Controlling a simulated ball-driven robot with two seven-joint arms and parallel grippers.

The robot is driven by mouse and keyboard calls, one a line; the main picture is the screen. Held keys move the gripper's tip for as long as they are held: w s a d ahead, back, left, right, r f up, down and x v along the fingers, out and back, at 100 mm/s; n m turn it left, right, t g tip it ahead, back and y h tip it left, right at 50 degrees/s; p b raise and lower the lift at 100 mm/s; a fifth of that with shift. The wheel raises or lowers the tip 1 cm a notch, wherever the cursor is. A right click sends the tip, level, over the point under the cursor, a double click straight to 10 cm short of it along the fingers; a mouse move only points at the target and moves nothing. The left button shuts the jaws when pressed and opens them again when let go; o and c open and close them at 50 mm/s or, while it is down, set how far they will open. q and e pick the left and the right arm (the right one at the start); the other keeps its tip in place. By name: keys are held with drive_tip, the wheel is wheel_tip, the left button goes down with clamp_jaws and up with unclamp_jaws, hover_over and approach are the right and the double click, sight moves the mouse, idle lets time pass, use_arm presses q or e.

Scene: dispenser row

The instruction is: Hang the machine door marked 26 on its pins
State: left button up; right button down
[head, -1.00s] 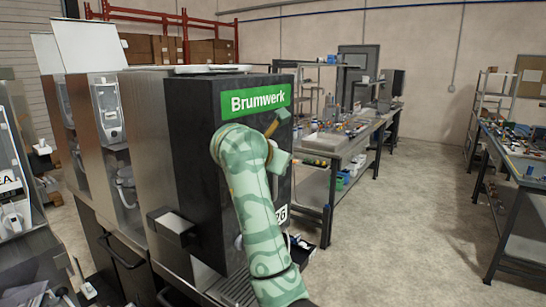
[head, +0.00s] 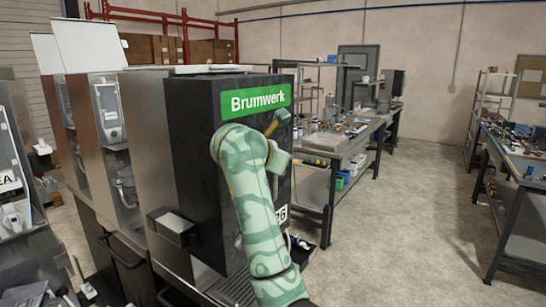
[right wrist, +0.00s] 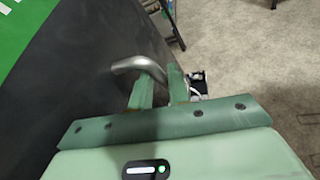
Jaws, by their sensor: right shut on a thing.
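The door marked 26 is a tall black panel (head: 196,130) with a green Brumwerk sign (head: 255,98) and a white number label (head: 281,214) low at its right edge. It stands upright at the front of the nearest machine in the head view. My right gripper (head: 277,125) is at the door's upper right. In the right wrist view, its two fingers (right wrist: 160,85) are shut on a bent metal handle (right wrist: 140,65) on the black panel. The pins are hidden, and I cannot tell whether the door touches them. My left gripper is not in view.
A row of dispensers (head: 92,120) runs back on the left. A small black box with a pale top (head: 173,226) juts out left of the door. A cluttered workbench (head: 345,142) stands behind on the right. The concrete floor (head: 410,220) between the benches is clear.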

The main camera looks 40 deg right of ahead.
drive_tip(key=shift+a, duration=0.15)
drive_tip(key=shift+w+a+r, duration=0.15)
drive_tip(key=shift+w, duration=0.15)
drive_tip(key=c, duration=1.7)
unclamp_jaws()
drive_tip(key=o, duration=0.5)
drive_tip(key=shift+w+a, duration=0.1)
drive_tip(key=shift+w, duration=0.15)
drive_tip(key=shift+c, duration=0.2)
drive_tip(key=shift+s+a, duration=0.1)
drive_tip(key=p+v, duration=0.1)
drive_tip(key=v, duration=1.5)
drive_tip(key=shift+r, duration=0.1)
